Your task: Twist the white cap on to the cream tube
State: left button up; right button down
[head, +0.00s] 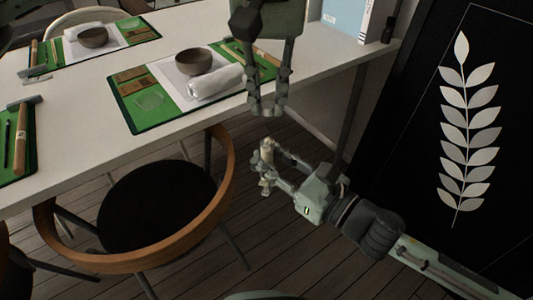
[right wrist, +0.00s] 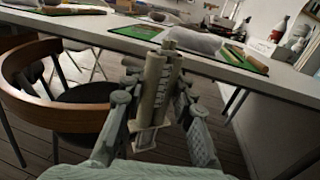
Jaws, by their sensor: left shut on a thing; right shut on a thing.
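My right gripper (head: 268,162) is low in front of the table, beside the chair, and is shut on the upright cream tube (head: 266,152). In the right wrist view the cream tube (right wrist: 153,86) stands between the fingers, with its upper end above them. My left gripper (head: 267,108) points down above the tube, with a gap between the two grippers. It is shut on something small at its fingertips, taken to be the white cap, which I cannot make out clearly.
A white table (head: 75,125) with green mats, bowls and a rolled white cloth (head: 215,82) is at the left and behind. A chair with a wooden back (head: 225,190) stands close to the left of my right gripper. A black panel (head: 420,120) stands at the right.

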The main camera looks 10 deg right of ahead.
aim_at(266, 139)
pick_arm(q)
jog(key=shift+f, duration=1.9)
jog(key=shift+f, duration=0.9)
jog(key=shift+f, duration=0.55)
jog(key=m, duration=0.6)
jog(key=shift+a, duration=0.1)
jog(key=m, duration=0.6)
jog(key=shift+m, duration=0.4)
jog(key=o, duration=0.6)
jog(key=shift+o, duration=0.2)
